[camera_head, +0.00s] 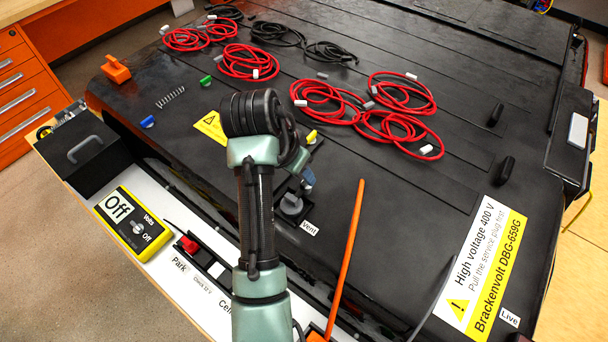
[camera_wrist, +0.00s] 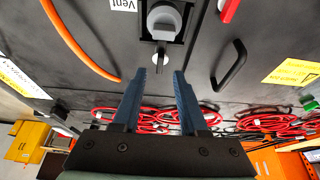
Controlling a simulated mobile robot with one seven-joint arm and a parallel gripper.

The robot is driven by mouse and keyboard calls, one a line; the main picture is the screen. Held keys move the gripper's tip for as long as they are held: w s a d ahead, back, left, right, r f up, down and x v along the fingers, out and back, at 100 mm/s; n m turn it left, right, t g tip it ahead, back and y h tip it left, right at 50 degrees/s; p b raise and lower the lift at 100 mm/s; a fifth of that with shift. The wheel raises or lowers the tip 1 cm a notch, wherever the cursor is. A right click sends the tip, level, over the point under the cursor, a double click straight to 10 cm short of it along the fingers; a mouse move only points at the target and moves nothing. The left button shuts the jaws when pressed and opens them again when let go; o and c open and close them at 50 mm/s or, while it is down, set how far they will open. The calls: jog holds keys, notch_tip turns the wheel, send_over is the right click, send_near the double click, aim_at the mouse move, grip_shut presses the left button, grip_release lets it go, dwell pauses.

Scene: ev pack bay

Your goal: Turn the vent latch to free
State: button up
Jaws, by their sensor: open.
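The vent latch (camera_head: 292,204) is a grey round knob on a dark square plate in the black pack lid, with a white "Vent" label (camera_head: 309,228) beside it. In the wrist view the latch (camera_wrist: 164,18) is near the top middle, with a narrow grey tab pointing down toward my fingers. My gripper (camera_wrist: 160,80) is open and empty, its two blue fingers apart just short of the tab in the picture. I cannot tell whether they touch it. In the head view my arm hides most of the gripper; only a bluish finger part shows beside the latch.
An orange rod or cable (camera_head: 346,258) runs right of the latch. A black handle (camera_wrist: 232,66) stands up in the wrist view. Red cable coils (camera_head: 395,118) lie on the lid. A yellow meter (camera_head: 136,223) reading "Off" sits on the white ledge at left.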

aim_at(304, 182)
jog(key=shift+p+x, duration=0.3)
jog(key=shift+x, duration=1.7)
grip_shut()
